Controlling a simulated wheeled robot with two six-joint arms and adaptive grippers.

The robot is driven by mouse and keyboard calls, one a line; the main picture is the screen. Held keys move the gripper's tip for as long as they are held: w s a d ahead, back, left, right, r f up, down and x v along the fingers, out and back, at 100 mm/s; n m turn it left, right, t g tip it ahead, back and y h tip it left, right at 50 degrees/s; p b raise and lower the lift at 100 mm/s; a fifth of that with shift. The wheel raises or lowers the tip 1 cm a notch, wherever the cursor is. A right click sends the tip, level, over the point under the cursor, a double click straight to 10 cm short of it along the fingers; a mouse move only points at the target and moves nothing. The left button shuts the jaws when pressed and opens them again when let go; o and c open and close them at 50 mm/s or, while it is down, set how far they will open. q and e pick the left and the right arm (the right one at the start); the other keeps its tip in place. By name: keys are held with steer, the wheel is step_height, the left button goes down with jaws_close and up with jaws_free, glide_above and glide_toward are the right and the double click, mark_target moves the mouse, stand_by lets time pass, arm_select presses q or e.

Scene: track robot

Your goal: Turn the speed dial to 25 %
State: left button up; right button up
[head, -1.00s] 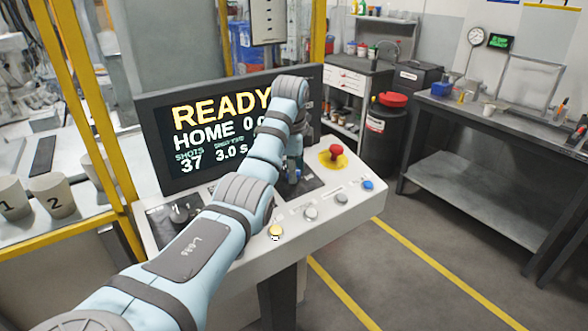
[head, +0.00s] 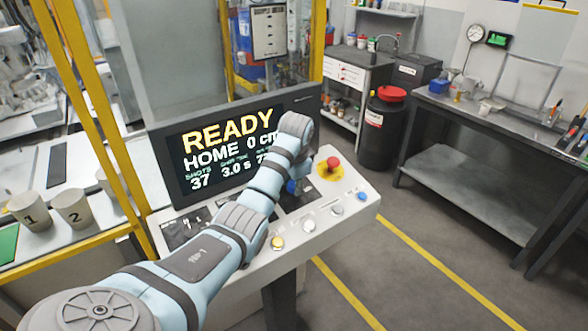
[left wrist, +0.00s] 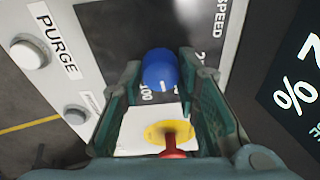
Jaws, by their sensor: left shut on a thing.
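The blue speed dial (left wrist: 160,68) sits on a dark panel marked SPEED, with a white line on its near edge pointing toward the printed 100. My left gripper (left wrist: 159,78) is shut on it, one finger on either side. In the head view a little of the blue dial (head: 291,187) shows beside my left arm, which hides most of the gripper and the scale. The console screen (head: 228,150) reads READY, HOME 0 cm, SHOTS 37 and 3.0 s; the speed figure is partly covered by my arm. My right gripper is not in view.
A red mushroom button (head: 333,164) on a yellow disc stands close to the dial. A yellow button (head: 278,242), two pale buttons and a blue button (head: 361,196) line the console's front edge. Cups (head: 73,207) stand at the left; open floor lies to the right.

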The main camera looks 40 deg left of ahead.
arm_select(q)
steer(key=shift+r+n+p, duration=0.35)
steer(key=shift+n+p, duration=0.55)
steer(key=shift+p, duration=0.1)
steer(key=shift+f+n+p, duration=0.1)
steer(key=shift+n+p, duration=0.3)
steer(key=shift+n, duration=0.1)
steer(key=shift+f+n+y+p, duration=0.1)
steer(key=shift+n+y+p, duration=0.3)
steer(key=shift+n, duration=0.5)
steer(key=n, duration=0.2)
steer(key=shift+w+f+n+y, duration=0.1)
steer(key=shift+n+y, duration=0.2)
steer(key=shift+n, duration=0.1)
steer(key=n, duration=0.3)
steer(key=shift+d+n+g, duration=0.1)
steer(key=shift+n+g, duration=0.3)
steer(key=n+y, duration=0.1)
steer(key=n, duration=0.4)
steer(key=shift+w+n+g, duration=0.1)
steer(key=shift+n+g, duration=0.2)
steer(key=shift+g, duration=0.1)
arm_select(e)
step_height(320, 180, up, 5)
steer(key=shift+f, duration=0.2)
arm_select(q)
steer(key=o, duration=1.2)
steer(key=shift+c, duration=0.2)
